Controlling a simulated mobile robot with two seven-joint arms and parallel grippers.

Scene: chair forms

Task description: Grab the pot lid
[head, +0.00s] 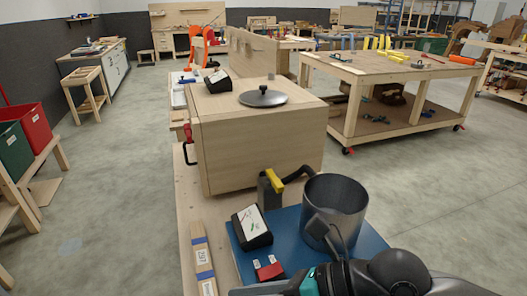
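The dark round pot lid (263,97) with a small knob lies flat on top of a wooden box (270,150) in the upper middle of the head view. A grey metal pot (345,193), open at the top, stands on a blue board in front of the box. My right arm comes in at the bottom right, in front of the pot. Its grey gripper part (262,289) shows at the bottom edge, well apart from the lid; its fingers cannot be made out. My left gripper is not in view.
A black device with a white face (252,228) and a red piece (269,269) are on the blue board (290,232). A yellow-handled tool (271,184) stands between box and pot. A wooden workbench (400,72) is at right.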

